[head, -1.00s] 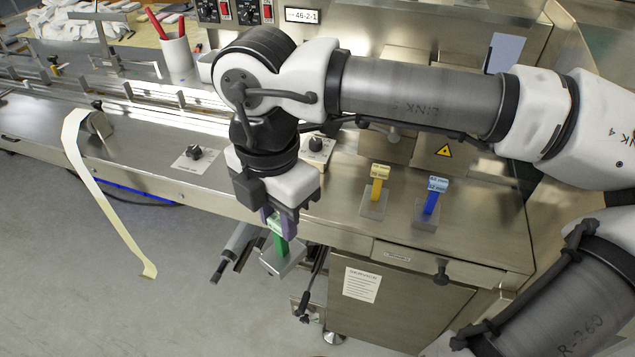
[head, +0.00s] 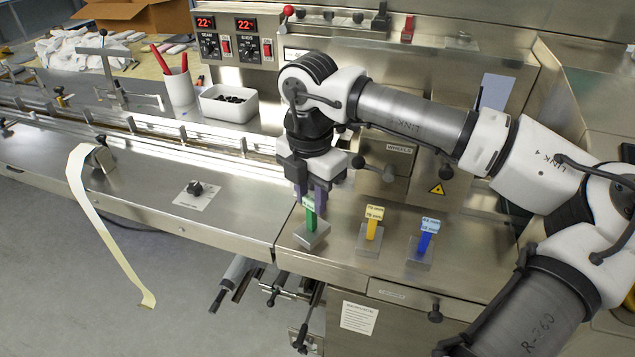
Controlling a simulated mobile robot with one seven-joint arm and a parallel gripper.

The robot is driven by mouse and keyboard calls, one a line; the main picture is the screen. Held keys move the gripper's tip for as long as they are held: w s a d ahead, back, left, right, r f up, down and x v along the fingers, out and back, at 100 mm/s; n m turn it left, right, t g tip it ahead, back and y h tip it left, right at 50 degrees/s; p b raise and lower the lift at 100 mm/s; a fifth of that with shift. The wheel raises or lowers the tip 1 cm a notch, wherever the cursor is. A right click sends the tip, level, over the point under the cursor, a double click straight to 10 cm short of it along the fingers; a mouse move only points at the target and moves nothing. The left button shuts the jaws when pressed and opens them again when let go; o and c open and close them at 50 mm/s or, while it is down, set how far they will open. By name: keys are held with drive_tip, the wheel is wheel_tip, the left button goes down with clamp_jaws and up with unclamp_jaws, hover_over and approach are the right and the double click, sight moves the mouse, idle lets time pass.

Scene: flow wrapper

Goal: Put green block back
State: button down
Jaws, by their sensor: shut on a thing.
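The green block (head: 311,221) is an upright green post with a pale label on top and a grey metal base. My gripper (head: 311,196) is shut on its top and points down. The base looks slightly tilted and sits over the steel worktop, left of the yellow block (head: 372,228). I cannot tell whether the base touches the top. The yellow block and the blue block (head: 425,241) stand upright in a row to the right, each on a grey base.
A drawer front with a dark knob (head: 435,313) lies below the worktop's front edge. A dial on a white plate (head: 190,203) is to the left. A white bin (head: 228,103) and a cup with red pens (head: 179,86) stand behind. A paper strip (head: 105,225) hangs at left.

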drive_tip(key=shift+w+d+f+p, duration=0.2)
drive_tip(key=shift+w+f+p, duration=0.05)
drive_tip(key=shift+w, duration=0.3)
drive_tip(key=shift+w+d+f+p, duration=0.15)
drive_tip(key=shift+w+f+p, duration=0.15)
drive_tip(key=shift+w, duration=0.3)
drive_tip(key=shift+w+d+f+p, duration=0.2)
drive_tip(key=shift+w+f, duration=0.05)
drive_tip(key=shift+w, duration=0.3)
drive_tip(key=shift+f, duration=0.2)
drive_tip(key=c, duration=1.1)
unclamp_jaws()
drive_tip(key=shift+r, duration=0.15)
wheel_tip(320, 180, up, 12)
drive_tip(key=b, duration=0.1)
drive_tip(key=shift+b, duration=0.35)
